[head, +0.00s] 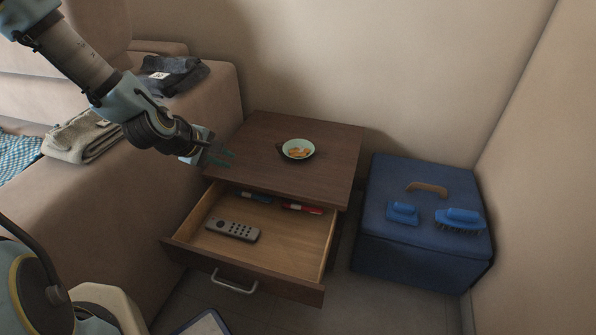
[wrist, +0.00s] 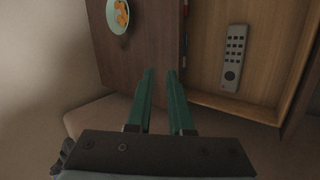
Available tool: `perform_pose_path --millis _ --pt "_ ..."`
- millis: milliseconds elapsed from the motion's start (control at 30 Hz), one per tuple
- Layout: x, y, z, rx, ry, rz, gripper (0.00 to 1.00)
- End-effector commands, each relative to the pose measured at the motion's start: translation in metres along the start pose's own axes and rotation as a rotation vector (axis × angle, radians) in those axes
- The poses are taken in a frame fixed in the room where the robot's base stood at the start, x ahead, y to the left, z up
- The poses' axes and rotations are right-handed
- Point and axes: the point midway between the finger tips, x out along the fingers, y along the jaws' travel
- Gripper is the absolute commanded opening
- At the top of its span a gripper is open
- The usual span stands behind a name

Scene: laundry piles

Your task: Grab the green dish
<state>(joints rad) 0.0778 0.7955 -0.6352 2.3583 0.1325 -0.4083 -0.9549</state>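The green dish (head: 310,145) is a small pale-green bowl with a dark outside and orange pieces in it. It sits on the dark wooden nightstand top (head: 260,135). In the wrist view the dish (wrist: 109,22) is at the top left, cut by the upper edge. My gripper (head: 229,158) is at the left edge of the nightstand top, to the left of the dish and apart from it. Its two green fingers (wrist: 160,75) are parted with nothing between them.
The drawer (head: 275,250) below is pulled open, holding a grey remote (head: 232,230) and blue and red pens or markers. A blue box (head: 405,245) with blue brushes on it stands right. A sofa (head: 190,125) with folded cloths is left. The nightstand top around the dish is clear.

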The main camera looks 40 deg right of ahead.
Motion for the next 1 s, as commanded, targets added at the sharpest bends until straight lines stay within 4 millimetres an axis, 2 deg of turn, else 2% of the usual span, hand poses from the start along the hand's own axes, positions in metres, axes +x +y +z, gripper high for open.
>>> perform_pose_path --millis 33,100,200,300,433,600,733,1000 --pt "0.039 -0.009 0.013 -0.066 -0.032 0.052 0.19" --pt "0.068 -0.003 0.029 -0.166 -0.068 0.130 0.19" --pt "0.105 0.007 0.051 -0.321 -0.127 0.236 0.19" --pt "0.133 0.019 0.067 -0.478 -0.186 0.334 0.19" --pt "0.153 0.033 0.079 -0.648 -0.249 0.431 0.19" --pt "0.161 0.044 0.083 -0.766 -0.292 0.494 0.19" --pt "0.171 0.053 0.085 -0.783 -0.299 0.506 0.19" --pt "0.203 0.074 0.087 -0.780 -0.296 0.504 0.19"
